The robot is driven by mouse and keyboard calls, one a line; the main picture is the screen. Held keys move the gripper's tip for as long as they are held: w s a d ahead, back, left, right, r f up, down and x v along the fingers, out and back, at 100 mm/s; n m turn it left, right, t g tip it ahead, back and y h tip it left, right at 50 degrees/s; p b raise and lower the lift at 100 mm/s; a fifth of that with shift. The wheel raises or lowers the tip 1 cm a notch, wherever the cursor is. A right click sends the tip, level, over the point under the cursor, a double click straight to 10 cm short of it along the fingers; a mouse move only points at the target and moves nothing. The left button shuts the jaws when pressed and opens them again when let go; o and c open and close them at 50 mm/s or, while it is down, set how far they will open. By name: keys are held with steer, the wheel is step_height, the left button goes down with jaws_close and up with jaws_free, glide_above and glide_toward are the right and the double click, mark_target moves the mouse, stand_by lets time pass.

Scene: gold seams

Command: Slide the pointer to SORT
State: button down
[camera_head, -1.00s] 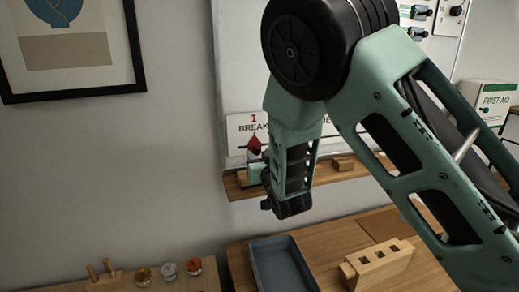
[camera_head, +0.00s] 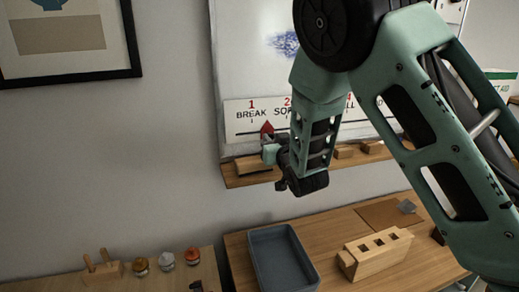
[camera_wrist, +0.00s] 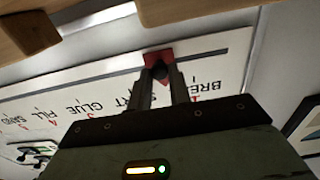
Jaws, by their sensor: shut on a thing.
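The red pointer (camera_head: 267,128) sits on the slot of the white label strip (camera_head: 238,133), and its tip points up. In the head view it stands between the BREAK label (camera_head: 251,114) and the SORT label (camera_head: 283,112), which my arm partly covers. My gripper (camera_head: 268,149) is at the pointer's lower end. In the wrist view my gripper (camera_wrist: 160,88) is shut on the pointer (camera_wrist: 158,59), with a finger on each side of it. There the strip (camera_wrist: 225,72) appears upside down, and the fingers hide part of SORT.
A wooden ledge (camera_head: 240,181) with wooden blocks (camera_head: 253,164) runs just below the strip. Below on the table are a grey tray (camera_head: 258,240) and a wooden block with square holes (camera_head: 372,257). Small jars (camera_head: 166,260) stand at lower left.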

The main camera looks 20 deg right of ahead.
steer(key=d+b, duration=0.2)
steer(key=d, duration=0.3)
steer(key=shift+d+f, duration=0.15)
steer(key=shift+d, duration=0.15)
steer(key=shift+d+b, duration=0.35)
steer(key=shift+d, duration=0.05)
steer(key=shift+r, duration=0.2)
steer(key=c, duration=1.3)
jaws_free()
steer(key=shift+s, duration=0.1)
